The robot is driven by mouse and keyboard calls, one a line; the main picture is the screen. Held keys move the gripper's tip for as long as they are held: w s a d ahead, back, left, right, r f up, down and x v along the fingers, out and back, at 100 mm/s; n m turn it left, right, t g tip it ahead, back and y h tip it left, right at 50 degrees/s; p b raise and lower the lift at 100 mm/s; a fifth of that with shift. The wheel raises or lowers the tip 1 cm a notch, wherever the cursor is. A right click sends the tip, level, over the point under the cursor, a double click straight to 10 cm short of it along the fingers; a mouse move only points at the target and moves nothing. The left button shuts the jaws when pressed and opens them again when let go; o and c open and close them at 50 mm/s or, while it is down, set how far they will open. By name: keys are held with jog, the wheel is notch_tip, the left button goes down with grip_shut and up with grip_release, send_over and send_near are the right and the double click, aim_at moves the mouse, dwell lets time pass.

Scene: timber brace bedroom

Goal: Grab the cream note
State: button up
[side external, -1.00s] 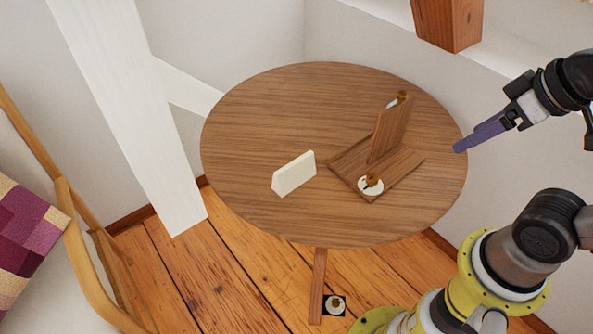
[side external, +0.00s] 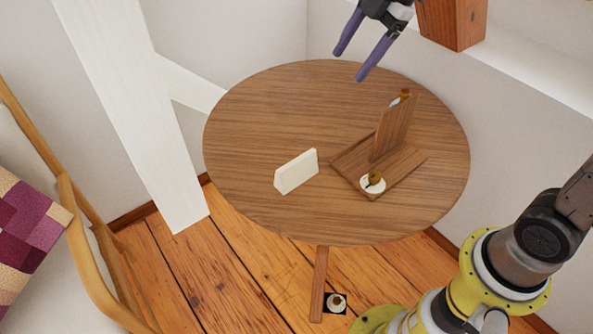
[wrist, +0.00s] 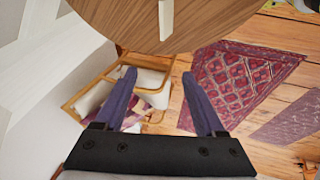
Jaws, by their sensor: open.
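The cream note (side external: 296,171) stands upright like a small folded card on the round wooden table (side external: 250,115), left of the wooden stand. In the wrist view the note (wrist: 166,18) shows at the top edge, partly cut off, on the table (wrist: 120,20). My gripper (side external: 350,65) is open and empty, with purple fingers apart, above the far edge of the table in the side view. It is clear of the note. In the wrist view the fingers (wrist: 159,74) point toward the table, with the note beyond them.
A wooden stand (side external: 408,160) with an upright board (side external: 391,130) sits right of the note. A white disc with a brown knob (side external: 373,184) is at its front corner. A white timber brace (side external: 135,110) rises left of the table. The left tabletop is clear.

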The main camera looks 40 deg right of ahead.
jog(key=w+f+n+g, duration=0.1)
jog(key=w+f, duration=0.5)
jog(key=g+y, duration=0.1)
jog(key=g, duration=0.2)
send_over(297, 159)
jog(key=d, duration=0.5)
notch_tip(297, 159, down, 13)
jog(key=x, duration=0.7)
jog(key=shift+w+d+f, duration=0.1)
jog(key=shift+w+f, duration=0.1)
jog(key=shift+f, duration=0.3)
jog(key=x, duration=0.5)
jog(key=shift+a, duration=0.3)
jog(key=shift+a+f, duration=0.2)
jog(key=shift+f, duration=0.25)
jog(key=shift+f, duration=0.25)
grip_shut()
